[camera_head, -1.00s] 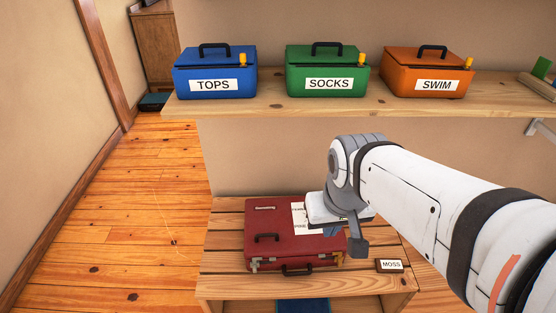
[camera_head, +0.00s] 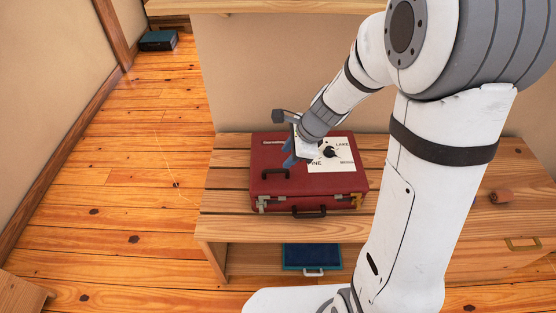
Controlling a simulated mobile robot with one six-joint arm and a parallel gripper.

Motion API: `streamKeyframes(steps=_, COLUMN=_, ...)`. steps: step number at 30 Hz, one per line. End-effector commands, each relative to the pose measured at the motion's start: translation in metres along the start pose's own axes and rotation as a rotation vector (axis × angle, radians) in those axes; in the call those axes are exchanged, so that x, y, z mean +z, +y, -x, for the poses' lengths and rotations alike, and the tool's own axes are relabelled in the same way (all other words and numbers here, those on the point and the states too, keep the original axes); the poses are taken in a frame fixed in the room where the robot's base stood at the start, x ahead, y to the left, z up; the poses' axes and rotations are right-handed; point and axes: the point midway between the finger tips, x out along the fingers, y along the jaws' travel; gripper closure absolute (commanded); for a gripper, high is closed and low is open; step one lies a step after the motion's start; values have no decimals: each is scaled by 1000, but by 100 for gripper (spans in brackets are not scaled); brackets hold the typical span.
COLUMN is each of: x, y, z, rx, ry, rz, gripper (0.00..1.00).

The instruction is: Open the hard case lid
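The hard case is a dark red case (camera_head: 270,157) lying flat on a slatted wooden bench, with its lid down. A white label with dark print (camera_head: 340,150) covers the right part of the lid. A dark handle (camera_head: 275,175) lies on the lid near its left front, and another handle (camera_head: 309,211) is on the front side between metal latches. My gripper (camera_head: 289,160) is above the middle of the lid, with blue-grey fingers pointing down and left. Whether it touches the lid, and whether its fingers are apart, is unclear.
The slatted bench (camera_head: 232,200) has a lower shelf holding a blue case (camera_head: 312,256). A small brown cylinder (camera_head: 501,196) sits on the bench's right part. A dark teal box (camera_head: 158,40) stands on the floor at the back left. My arm hides much of the right side.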

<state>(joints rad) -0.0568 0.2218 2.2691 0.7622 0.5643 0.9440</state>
Motion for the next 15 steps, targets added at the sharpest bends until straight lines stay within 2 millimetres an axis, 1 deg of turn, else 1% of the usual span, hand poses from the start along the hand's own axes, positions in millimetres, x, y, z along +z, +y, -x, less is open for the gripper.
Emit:
streamKeyframes(steps=5, x=1, y=0, z=-21, rx=4, ry=-3, rz=-15, gripper=66)
streamKeyframes(steps=12, x=2, y=2, z=-61, rx=5, ry=-3, rz=-10, gripper=66)
streamKeyframes(steps=15, x=2, y=1, z=-72, rx=5, ry=-3, rz=-8, gripper=66)
